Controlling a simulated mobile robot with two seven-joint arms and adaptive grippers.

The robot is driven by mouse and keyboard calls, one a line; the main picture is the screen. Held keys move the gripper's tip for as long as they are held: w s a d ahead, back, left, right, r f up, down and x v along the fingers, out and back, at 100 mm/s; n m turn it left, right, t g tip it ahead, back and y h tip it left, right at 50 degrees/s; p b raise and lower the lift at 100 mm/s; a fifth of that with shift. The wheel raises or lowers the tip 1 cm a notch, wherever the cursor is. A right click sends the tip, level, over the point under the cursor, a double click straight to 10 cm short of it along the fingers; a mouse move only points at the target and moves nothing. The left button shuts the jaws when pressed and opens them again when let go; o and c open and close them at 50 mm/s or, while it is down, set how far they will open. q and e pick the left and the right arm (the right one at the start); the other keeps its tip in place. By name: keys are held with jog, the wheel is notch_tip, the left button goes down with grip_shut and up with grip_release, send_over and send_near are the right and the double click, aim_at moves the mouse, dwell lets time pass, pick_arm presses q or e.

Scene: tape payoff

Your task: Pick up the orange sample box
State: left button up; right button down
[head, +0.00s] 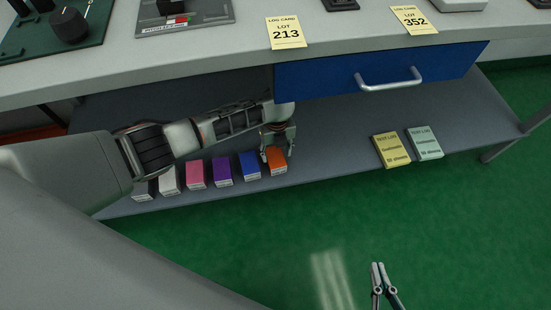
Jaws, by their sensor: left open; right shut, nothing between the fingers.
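The orange sample box (276,167) stands on the lower shelf at the right end of a row of small boxes. My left gripper (277,154) reaches in from the left over the row and is open, with its fingers at the orange box. One finger shows at the box's left side and the other near its right side. I cannot tell whether they touch it. The box's upper back part is partly hidden by the gripper. My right gripper (380,268) is shut and empty over the green floor at the bottom.
Blue (250,167), purple (222,172), pink (195,175), white (169,182) and grey boxes stand left of the orange one. Two booklets (391,150) (424,143) lie on the shelf (335,150) at right. The worktop and blue drawer (330,75) overhang it.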

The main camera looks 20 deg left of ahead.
aim_at(276, 156)
pick_arm(q)
jog(key=shift+f, duration=0.55)
jog(key=f+b, duration=0.1)
jog(key=f, duration=0.2)
jog(key=f+b, duration=0.1)
jog(key=shift+s+a+f+b, duration=0.1)
jog(key=shift+a+f+b, duration=0.2)
jog(key=shift+b, duration=0.05)
jog(key=shift+f, duration=0.15)
jog(key=shift+w+r, duration=0.35)
jog(key=c, duration=0.9)
pick_arm(e)
jog(key=shift+w+a+r+m+t+y, duration=0.15)
jog(key=shift+a+r+m, duration=0.1)
jog(key=shift+a, duration=0.15)
jog(key=shift+a+r+m+t+y, duration=0.1)
jog(key=shift+a+m, duration=0.2)
jog(key=shift+a, duration=0.15)
jog(key=shift+w+a+r+m+t+y, duration=0.15)
jog(key=shift+a+r+m, duration=0.1)
jog(key=shift+a, duration=0.15)
